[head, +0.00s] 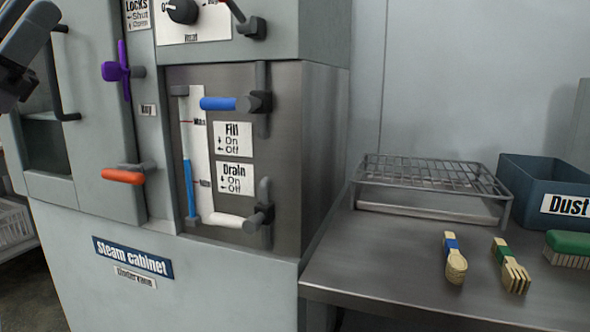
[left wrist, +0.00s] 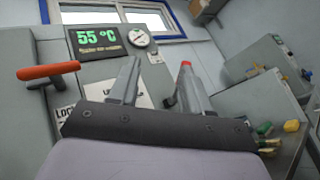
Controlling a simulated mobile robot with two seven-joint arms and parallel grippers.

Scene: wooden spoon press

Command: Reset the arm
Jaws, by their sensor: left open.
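My left gripper (left wrist: 160,64) is open in the left wrist view, its two fingers apart with nothing between them. In the head view the left gripper (head: 28,22) shows only in part at the top left corner, in front of the steam cabinet (head: 200,275). It looks clear of the cabinet's handles. The purple handle (head: 122,70) is upright and the orange handle (head: 123,176) lies level. The blue fill lever (head: 218,103) and the white drain lever (head: 226,220) both point left. My right gripper is not in view.
A steel table (head: 375,260) stands right of the cabinet. It holds a wire rack (head: 430,176), a blue bin (head: 525,175) labelled Dust, a spoon (head: 455,262), a fork (head: 511,268) and a green brush (head: 572,243).

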